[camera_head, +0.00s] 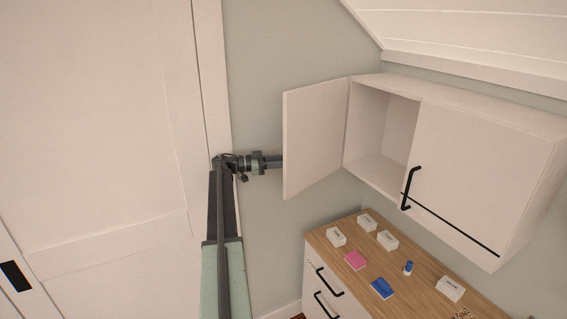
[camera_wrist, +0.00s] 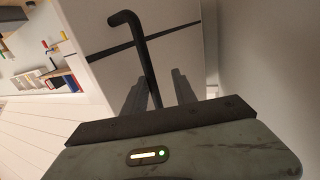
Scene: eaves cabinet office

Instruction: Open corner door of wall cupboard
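The white wall cupboard (camera_head: 470,115) hangs at the right in the head view. Its left, corner door (camera_head: 315,140) stands swung wide open, showing the empty-looking interior (camera_head: 385,125). My arm reaches behind this door, which hides my gripper in the head view. In the wrist view, my gripper (camera_wrist: 161,76) has its two fingers apart, in front of the door's outer face (camera_wrist: 180,40). The door's black bar handle (camera_wrist: 143,50) runs down between the fingers, close to the left one. I cannot tell whether it touches.
The cupboard's right door (camera_head: 465,150) is shut, with a black handle (camera_head: 408,188). Below stands a wooden-topped drawer unit (camera_head: 330,228) with small boxes, a pink block (camera_head: 355,260) and a blue block (camera_head: 381,288). A sloped ceiling (camera_head: 460,30) lies above.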

